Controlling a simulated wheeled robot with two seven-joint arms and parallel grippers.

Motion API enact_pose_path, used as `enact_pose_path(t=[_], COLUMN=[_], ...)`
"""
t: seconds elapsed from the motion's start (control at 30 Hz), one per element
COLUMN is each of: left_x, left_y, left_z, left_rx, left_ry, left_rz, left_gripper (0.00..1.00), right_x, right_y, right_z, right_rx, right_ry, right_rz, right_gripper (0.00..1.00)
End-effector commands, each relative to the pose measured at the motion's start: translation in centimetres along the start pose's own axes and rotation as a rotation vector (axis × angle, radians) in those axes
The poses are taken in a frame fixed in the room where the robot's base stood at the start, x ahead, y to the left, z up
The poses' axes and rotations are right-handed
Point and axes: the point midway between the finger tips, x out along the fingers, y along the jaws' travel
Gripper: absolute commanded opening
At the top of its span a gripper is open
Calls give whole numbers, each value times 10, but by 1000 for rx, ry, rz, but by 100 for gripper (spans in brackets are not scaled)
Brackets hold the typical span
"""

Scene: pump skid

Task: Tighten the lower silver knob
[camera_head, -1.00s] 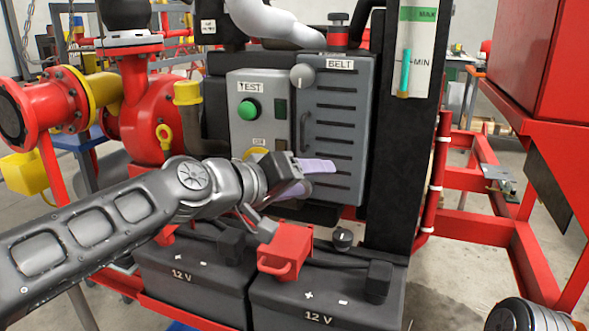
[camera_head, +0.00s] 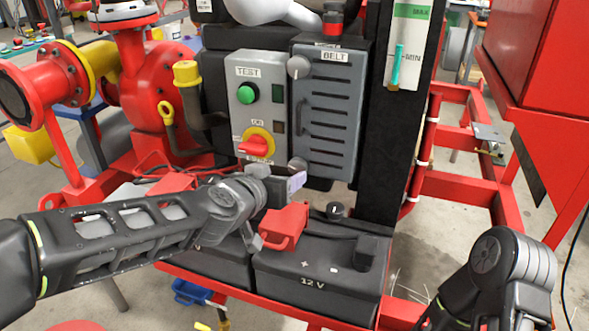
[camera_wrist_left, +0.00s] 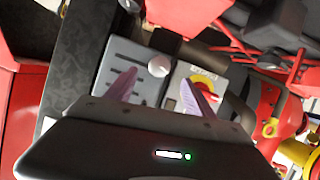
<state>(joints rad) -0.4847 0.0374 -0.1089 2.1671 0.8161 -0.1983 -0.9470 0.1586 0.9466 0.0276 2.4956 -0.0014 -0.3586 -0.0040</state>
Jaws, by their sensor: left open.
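The lower silver knob (camera_head: 297,165) is a small round knob at the lower left corner of the grey BELT panel (camera_head: 335,150). In the left wrist view the knob (camera_wrist_left: 158,66) shows beyond and between my two lilac fingertips. My left gripper (camera_head: 296,181) is open, just below and in front of the knob in the head view. I see no contact between the fingers and the knob. The left gripper (camera_wrist_left: 161,92) also shows in the left wrist view. A matching upper silver knob (camera_head: 298,67) sits at the panel's top left. Only my right arm shows, not its gripper.
The TEST box with its green button (camera_head: 248,93) and red-yellow rotary switch (camera_head: 256,145) is left of the panel. Below are a red terminal cover (camera_head: 284,226) and black 12 V batteries (camera_head: 315,278). A black post (camera_head: 385,140) stands right of the panel.

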Motion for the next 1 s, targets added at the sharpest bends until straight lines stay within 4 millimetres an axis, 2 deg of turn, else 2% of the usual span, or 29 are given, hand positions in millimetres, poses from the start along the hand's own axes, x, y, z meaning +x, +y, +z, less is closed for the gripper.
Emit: enact_pose_path(t=[0.17,0.63,0.77,1.0], left_x=[7,71,78,78], left_y=[0,0,0,0], left_z=[1,2,0,0], left_rx=[-1,-2,-2,-2], left_ry=[0,-1,0,0], left_rz=[0,1,1,1], left_gripper=[62,62,62,62], right_x=[4,26,27,26], right_y=[2,10,10,10], right_z=[0,0,0,0], right_rx=[0,0,0,0], right_ry=[1,1,1,1], right_rz=[0,0,0,0], right_gripper=[0,0,0,0])
